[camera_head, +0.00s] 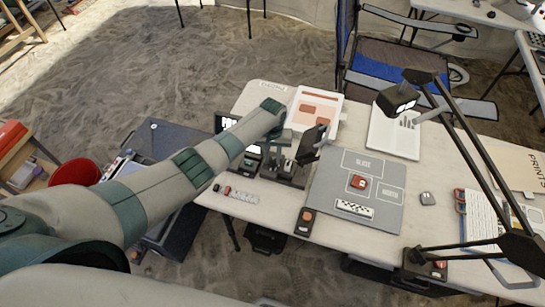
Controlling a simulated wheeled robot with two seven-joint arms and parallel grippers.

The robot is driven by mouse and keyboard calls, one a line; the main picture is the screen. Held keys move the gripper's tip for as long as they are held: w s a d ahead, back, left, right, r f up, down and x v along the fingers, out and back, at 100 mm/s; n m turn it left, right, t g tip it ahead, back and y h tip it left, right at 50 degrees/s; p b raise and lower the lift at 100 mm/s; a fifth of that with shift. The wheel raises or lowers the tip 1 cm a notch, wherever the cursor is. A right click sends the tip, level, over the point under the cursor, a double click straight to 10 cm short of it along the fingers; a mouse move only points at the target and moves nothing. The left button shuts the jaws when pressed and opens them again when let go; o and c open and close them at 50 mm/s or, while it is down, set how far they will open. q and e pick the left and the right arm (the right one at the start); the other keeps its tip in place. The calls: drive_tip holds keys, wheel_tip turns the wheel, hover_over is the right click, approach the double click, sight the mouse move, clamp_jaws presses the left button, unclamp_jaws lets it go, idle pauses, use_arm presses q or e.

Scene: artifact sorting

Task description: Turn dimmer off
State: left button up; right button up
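No control in view is clearly labelled as the dimmer. A small dark box with a red mark (305,221) sits at the table's front edge and could be it. Another dark box with a red mark (425,264) sits at the lamp's foot at the front right. The black desk lamp (400,98) has its head over the back of the table. My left arm reaches in from the left over the table. My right gripper is out of view.
A grey sorting mat (335,190) holds a small red item (358,182) and a checkered scale strip (354,208). An open book (395,133) and a white tray (314,108) lie behind it. The lamp's arms cross the table's right side. A blue chair (385,70) stands behind.

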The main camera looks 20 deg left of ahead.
sight(273, 160)
use_arm(q)
drive_tip(key=o, duration=0.3)
drive_tip(key=shift+r, duration=0.1)
wheel_tip(273, 160, up, 17)
drive_tip(key=b, duration=0.4)
drive_tip(key=shift+r, duration=0.15)
idle(0.7)
